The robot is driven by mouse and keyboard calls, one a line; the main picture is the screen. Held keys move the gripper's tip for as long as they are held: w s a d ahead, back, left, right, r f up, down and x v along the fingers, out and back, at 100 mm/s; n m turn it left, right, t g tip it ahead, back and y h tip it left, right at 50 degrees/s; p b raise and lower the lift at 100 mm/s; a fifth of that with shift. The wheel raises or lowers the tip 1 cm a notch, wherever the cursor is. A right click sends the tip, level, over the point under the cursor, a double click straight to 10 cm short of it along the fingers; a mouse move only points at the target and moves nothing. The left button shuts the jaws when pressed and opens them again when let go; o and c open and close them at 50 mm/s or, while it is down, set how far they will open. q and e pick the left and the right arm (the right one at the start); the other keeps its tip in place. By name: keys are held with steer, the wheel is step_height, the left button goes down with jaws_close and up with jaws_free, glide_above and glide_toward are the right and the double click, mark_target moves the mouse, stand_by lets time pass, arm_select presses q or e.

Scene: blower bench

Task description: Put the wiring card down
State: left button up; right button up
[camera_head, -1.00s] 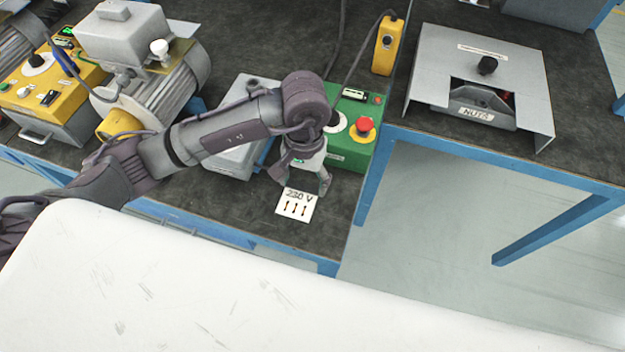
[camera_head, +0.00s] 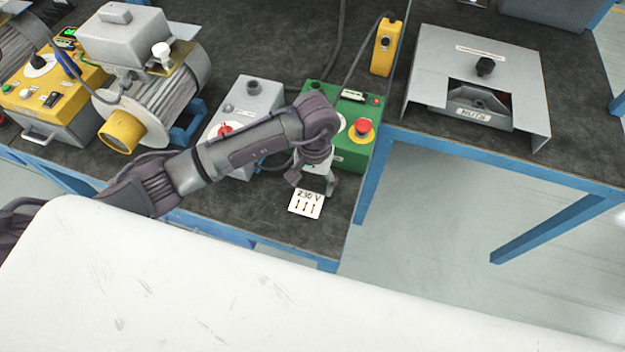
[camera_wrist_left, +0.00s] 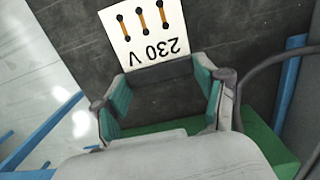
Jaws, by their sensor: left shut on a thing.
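My left gripper (camera_head: 315,188) is shut on the card's edge nearest the green box. In the left wrist view the card (camera_wrist_left: 145,28) extends out beyond the fingertips (camera_wrist_left: 163,70), with its text upside down. I cannot tell whether the card touches the bench or hangs just above it. My right gripper is not in view.
The green box carries a red button (camera_head: 362,127). A grey box (camera_head: 250,100) stands left of it, partly behind my arm. A motor (camera_head: 150,85) and a yellow box (camera_head: 50,95) are farther left. Bare bench (camera_head: 250,215) lies left of the card; the bench's edge is close in front.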

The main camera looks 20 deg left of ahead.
arm_select(q)
steer(key=o, duration=0.9)
steer(key=shift+o, duration=0.2)
steer(key=shift+r, duration=0.1)
step_height(320, 180, up, 12)
steer(key=w+b, duration=0.1)
steer(key=shift+b, duration=0.4)
